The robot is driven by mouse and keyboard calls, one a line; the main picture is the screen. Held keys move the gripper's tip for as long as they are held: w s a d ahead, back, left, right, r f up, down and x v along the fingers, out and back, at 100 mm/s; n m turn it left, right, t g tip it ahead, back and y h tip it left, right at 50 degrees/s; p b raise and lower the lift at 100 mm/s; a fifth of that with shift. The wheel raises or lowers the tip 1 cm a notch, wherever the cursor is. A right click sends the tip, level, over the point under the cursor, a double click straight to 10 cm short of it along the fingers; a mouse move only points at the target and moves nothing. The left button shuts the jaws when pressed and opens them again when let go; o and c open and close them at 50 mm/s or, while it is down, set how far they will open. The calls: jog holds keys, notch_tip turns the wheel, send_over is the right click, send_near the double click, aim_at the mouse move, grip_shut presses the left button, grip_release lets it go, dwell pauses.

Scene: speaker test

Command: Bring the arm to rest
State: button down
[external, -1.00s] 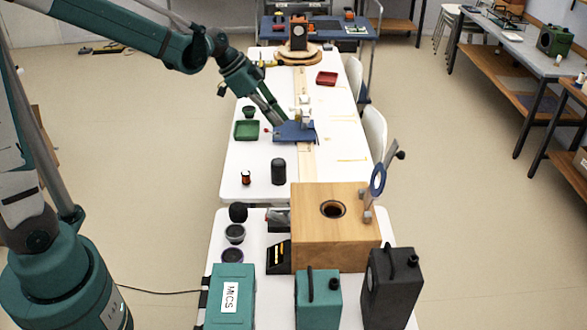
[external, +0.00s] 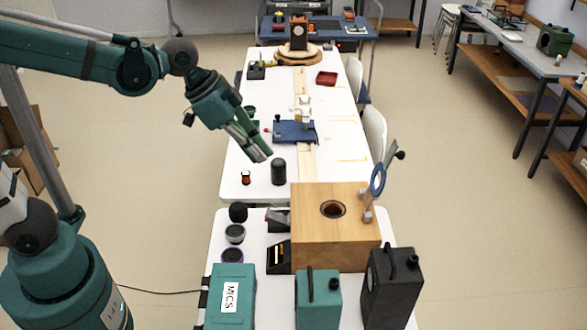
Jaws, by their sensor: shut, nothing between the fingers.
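My gripper (external: 264,155) is shut and empty. It hangs tilted down and to the right above the left part of the far white table (external: 340,173). Its fingertips show just above and left of a dark cylinder (external: 278,172), apart from it as far as I can tell. My arm reaches in from the upper left. A blue plate (external: 291,131) with a small light-coloured device on it lies beyond the gripper. The green tray to its left is mostly hidden behind my gripper.
A wooden box (external: 330,255) with a round hole stands on the near table, beside a teal MICS case (external: 231,295), another teal case (external: 318,300) and a dark case (external: 392,290). A small red-brown spool (external: 246,177) stands left of the cylinder.

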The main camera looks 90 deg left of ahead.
jog(key=s+d, duration=0.7)
jog(key=d, duration=0.2)
jog(key=s+d+f+t, duration=0.1)
jog(key=s+d, duration=0.6)
jog(key=d, duration=0.3)
jog(key=shift+f, duration=0.25)
